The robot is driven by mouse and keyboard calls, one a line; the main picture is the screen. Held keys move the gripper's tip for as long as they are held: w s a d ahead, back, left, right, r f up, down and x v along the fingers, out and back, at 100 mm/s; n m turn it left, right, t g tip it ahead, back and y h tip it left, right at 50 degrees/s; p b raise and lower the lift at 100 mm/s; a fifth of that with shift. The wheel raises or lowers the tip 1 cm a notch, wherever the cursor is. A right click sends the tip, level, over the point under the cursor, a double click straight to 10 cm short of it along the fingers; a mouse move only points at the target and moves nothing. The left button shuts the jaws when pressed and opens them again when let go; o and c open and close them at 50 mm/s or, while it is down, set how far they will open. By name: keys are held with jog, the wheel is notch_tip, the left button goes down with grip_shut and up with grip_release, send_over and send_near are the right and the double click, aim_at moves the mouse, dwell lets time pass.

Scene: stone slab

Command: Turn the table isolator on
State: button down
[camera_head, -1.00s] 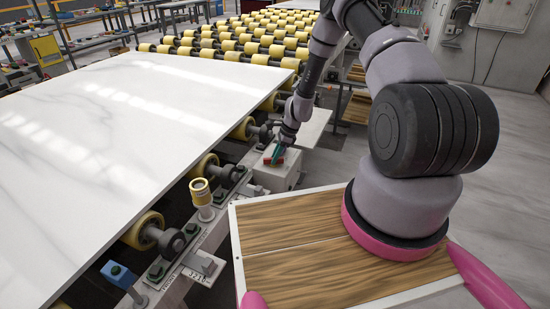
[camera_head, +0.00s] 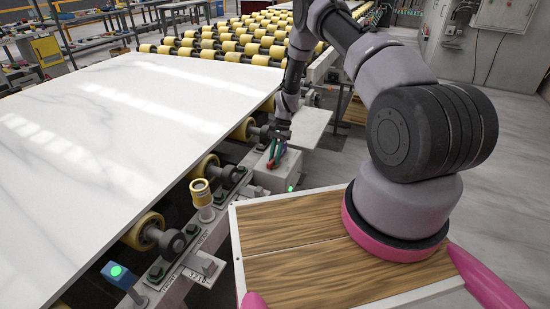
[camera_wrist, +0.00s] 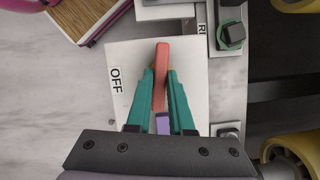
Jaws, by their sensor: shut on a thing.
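The table isolator is a pale grey box (camera_head: 276,179) beside the rollers in the head view. A small green light glows on its front. In the wrist view its light face (camera_wrist: 125,115) carries an "OFF" label at the left. A red handle (camera_wrist: 160,60) stands along the picture's vertical, not pointing at that label. My gripper (camera_wrist: 161,88) has teal fingers, one on each side of the handle, shut on it. In the head view my gripper (camera_head: 277,155) is at the top of the box and partly hides the handle.
A large white slab (camera_head: 130,130) lies on yellow rollers at the left, close to the arm. A blue button box (camera_head: 116,272) with a lit green button stands at the front left. A yellow-topped post (camera_head: 201,195) rises from the rail. Grey floor is clear at the right.

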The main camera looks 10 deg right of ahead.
jog(key=shift+n+h, duration=0.4)
jog(key=shift+n, duration=0.5)
jog(key=c, duration=0.8)
grip_release()
jog(key=shift+g, duration=0.3)
jog(key=v, duration=1)
jog(key=shift+r, duration=0.4)
jog(key=shift+w, duration=0.15)
